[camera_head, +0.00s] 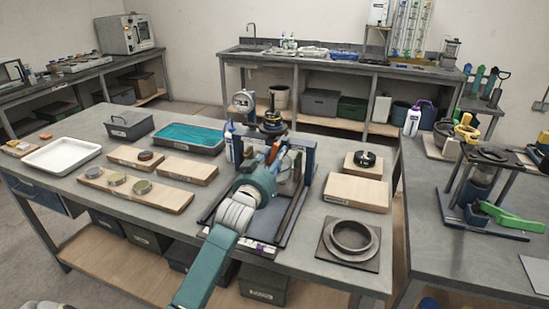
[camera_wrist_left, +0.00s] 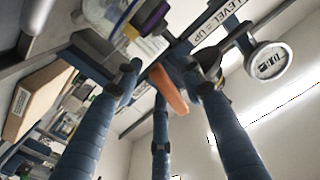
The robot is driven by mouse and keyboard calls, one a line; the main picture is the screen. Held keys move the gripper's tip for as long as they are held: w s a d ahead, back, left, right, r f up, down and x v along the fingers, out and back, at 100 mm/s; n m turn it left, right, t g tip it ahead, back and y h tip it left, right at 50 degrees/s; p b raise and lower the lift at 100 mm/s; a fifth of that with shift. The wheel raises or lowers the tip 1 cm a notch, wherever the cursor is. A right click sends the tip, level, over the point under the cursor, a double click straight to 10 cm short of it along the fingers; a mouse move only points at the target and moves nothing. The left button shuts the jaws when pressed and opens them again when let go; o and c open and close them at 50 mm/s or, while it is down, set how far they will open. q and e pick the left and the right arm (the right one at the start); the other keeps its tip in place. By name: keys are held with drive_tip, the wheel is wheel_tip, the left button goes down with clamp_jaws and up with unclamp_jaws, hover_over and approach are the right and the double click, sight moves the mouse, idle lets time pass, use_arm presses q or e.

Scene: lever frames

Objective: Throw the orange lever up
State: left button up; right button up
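The orange lever (camera_head: 273,153) is on the dark-framed press-like device (camera_head: 308,160) on the middle table. In the left wrist view the orange lever (camera_wrist_left: 169,90) is a short tapered bar among the fingers of my left gripper (camera_wrist_left: 162,80). Those blue-grey fingers stand apart around it, with a visible gap on the left side; firm contact cannot be seen. In the head view my left gripper (camera_head: 281,158) is at the front of the device and partly hides the lever. A label reading like "LEVEL = UP" (camera_wrist_left: 228,20) is behind. My right gripper is not in view.
A round gauge (camera_head: 243,101) stands at the device's back left. A wooden block (camera_head: 356,193) and a ringed plate (camera_head: 349,242) lie to its right. Boards with discs (camera_head: 135,190), a teal-lined tray (camera_head: 186,137) and a white tray (camera_head: 62,155) lie to its left.

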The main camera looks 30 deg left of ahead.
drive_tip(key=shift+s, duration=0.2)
use_arm(q)
drive_tip(key=c, duration=0.9)
clamp_jaws()
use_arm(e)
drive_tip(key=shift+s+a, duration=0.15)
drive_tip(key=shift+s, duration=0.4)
